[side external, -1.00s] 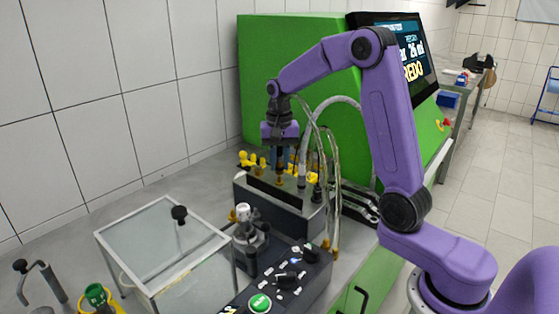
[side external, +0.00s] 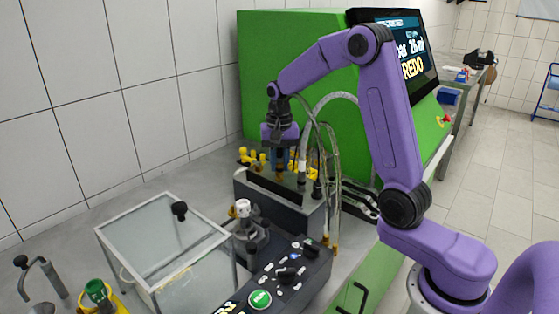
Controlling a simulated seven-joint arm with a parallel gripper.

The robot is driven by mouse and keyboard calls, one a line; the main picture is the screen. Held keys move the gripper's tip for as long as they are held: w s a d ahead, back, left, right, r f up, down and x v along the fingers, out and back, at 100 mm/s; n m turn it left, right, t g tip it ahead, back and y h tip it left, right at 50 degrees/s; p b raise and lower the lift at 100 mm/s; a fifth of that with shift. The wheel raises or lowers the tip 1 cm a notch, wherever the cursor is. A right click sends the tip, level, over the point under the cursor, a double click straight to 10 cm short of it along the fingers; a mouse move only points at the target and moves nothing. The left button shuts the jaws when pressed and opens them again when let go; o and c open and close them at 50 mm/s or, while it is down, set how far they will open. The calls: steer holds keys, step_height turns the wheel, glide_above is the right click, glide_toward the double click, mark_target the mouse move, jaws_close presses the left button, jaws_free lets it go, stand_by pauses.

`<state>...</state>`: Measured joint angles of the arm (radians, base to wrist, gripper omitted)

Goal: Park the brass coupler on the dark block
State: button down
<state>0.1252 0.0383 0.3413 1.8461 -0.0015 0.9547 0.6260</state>
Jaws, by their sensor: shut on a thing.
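My gripper (side external: 279,166) points straight down above the dark block (side external: 272,208), near its back left part. Its fingers are shut on the brass coupler (side external: 279,177), which shows as a small brass end just below the fingertips. The dark block is a dark grey box with a lighter top edge, standing behind the control panel. Whether the coupler touches the block or hangs just above it, I cannot tell. The fingers hide most of the coupler.
Clear hoses (side external: 337,190) hang right of the block, with brass ends low down. A control panel (side external: 285,278) with a green button and a glass-topped box (side external: 165,240) stand in front.

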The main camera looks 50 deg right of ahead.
steer(key=shift+f, duration=0.6)
stand_by(0.9)
steer(key=c, duration=0.9)
jaws_free()
steer(key=shift+o, duration=0.2)
steer(key=shift+r, duration=3.55)
steer(key=shift+a, duration=0.1)
